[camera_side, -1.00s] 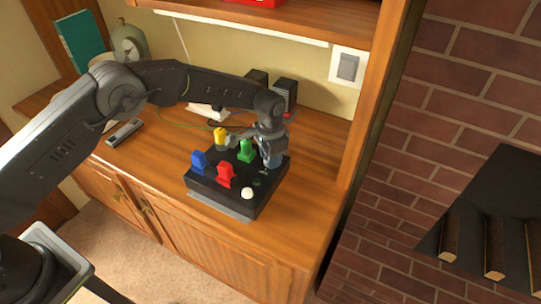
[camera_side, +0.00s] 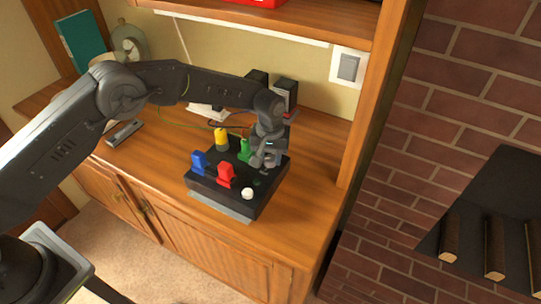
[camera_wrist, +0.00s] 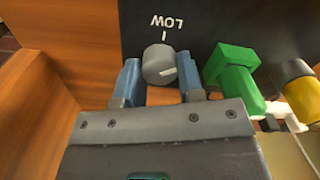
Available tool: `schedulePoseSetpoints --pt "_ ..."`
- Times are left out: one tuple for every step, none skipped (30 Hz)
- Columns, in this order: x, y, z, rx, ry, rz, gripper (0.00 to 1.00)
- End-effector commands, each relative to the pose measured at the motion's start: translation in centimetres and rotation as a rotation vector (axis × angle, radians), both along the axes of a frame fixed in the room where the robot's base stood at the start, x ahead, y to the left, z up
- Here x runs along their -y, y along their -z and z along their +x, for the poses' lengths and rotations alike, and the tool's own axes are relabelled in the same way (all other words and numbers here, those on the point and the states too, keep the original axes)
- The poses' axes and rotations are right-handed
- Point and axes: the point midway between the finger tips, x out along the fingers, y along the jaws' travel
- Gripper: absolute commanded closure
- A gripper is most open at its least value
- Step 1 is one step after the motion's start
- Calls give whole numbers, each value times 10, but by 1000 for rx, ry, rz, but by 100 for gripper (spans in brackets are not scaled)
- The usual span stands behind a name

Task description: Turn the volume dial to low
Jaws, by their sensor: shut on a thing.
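The black control box (camera_side: 225,195) sits on the wooden cabinet top. In the wrist view, the grey volume dial (camera_wrist: 158,65) stands between the two blue-grey fingertips of my gripper (camera_wrist: 160,82), which is shut on it. A pale pointer line on the dial points roughly to the right in this view. In the side view, my gripper (camera_side: 264,158) comes down over the box's right rear part and hides the dial.
A green knob (camera_wrist: 233,72) stands close beside my gripper, with a yellow knob (camera_wrist: 297,88) beyond it. Blue (camera_side: 199,162) and red (camera_side: 226,174) knobs and a white ball knob (camera_side: 247,193) stand nearer the front.

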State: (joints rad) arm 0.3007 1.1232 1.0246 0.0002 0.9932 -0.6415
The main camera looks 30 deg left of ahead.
Motion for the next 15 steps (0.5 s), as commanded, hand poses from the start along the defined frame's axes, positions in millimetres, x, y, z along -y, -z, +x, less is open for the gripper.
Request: schedulePoseSetpoints --pt "-1 1 -1 -5 -44 1 89" --pt "-1 1 -1 -5 -72 1 89" --pt "-1 1 -1 -5 -110 1 89" --pt "-1 1 -1 -5 -139 1 89" --pt "-1 1 -1 -5 -167 1 89" --pt "-1 1 -1 -5 -205 1 89" --pt "-1 1 -1 -5 -234 1 89" --pt "-1 1 -1 -5 -262 1 89" --pt "-1 1 -1 -5 -300 1 89" --pt "-1 1 -1 -5 -329 1 89" --pt "-1 1 -1 -5 -357 2 89" --pt "-1 1 -1 -5 -395 2 89" --pt "-1 1 -1 -5 -424 2 89" --pt "-1 1 -2 -5 -452 2 89" --pt "-1 1 -2 -5 -490 2 89"
